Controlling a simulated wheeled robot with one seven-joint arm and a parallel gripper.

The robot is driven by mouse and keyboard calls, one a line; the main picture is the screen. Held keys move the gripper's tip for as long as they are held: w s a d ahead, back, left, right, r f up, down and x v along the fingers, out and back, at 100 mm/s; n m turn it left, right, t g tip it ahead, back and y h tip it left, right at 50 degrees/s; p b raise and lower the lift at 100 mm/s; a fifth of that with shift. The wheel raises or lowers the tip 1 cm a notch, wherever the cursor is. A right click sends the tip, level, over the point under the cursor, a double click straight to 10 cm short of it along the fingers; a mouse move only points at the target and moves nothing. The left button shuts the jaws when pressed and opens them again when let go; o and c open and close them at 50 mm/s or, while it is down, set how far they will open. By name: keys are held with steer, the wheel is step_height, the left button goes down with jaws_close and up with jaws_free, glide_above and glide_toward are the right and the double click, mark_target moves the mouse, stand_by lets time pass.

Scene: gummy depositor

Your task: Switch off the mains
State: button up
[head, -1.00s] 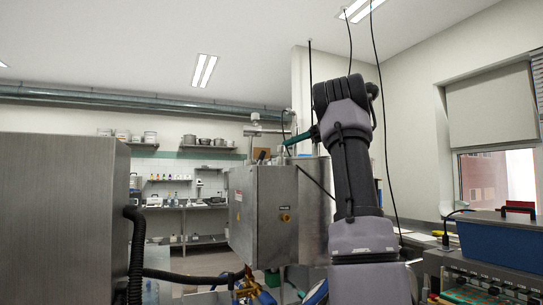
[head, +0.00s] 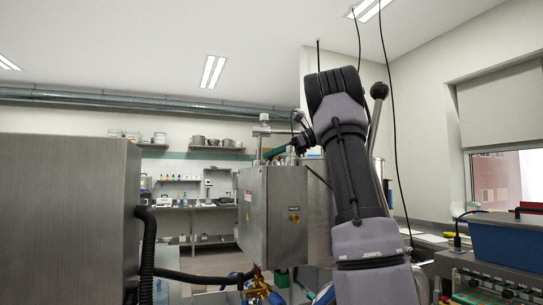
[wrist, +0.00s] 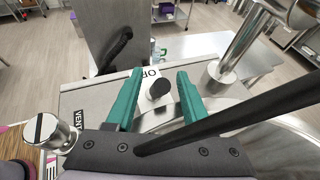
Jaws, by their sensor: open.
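A steel box (head: 272,216) stands at the middle of the head view. On its right-hand face is a small yellow-orange plate (head: 294,219) with a dark centre, possibly the mains switch; it is too small to read. My gripper (wrist: 160,75) is open, with its two teal fingers apart. In the head view my arm hides much of the gripper, which is above the box.
A black lever rod (wrist: 235,118) crosses the wrist view in front of the right finger. A steel post (wrist: 240,50) rises at the right. A large steel cabinet (head: 65,220) fills the left of the head view. A blue bin (head: 507,240) stands at the right.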

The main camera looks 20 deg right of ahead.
jaws_close()
steer(key=shift+a+h, duration=0.1)
steer(key=shift+h, duration=0.2)
steer(key=shift+a+r+n+g+h, duration=0.2)
steer(key=shift+a+n+g+h, duration=0.15)
steer(key=shift+h, duration=0.45)
steer(key=h, duration=0.1)
steer(key=a+h, duration=0.1)
steer(key=h, duration=0.1)
steer(key=shift+a+n, duration=0.25)
steer(key=shift+n, duration=0.1)
steer(key=shift+a+f+n+g+h, duration=0.2)
steer(key=shift+a+h, duration=0.15)
steer(key=shift+h, duration=0.75)
steer(key=shift+a+f+n+g+h, duration=0.1)
steer(key=shift+a+f+n+h, duration=0.2)
steer(key=shift+h, duration=0.8)
steer(key=shift+r, duration=0.1)
jaws_free()
steer(key=shift+a, duration=0.1)
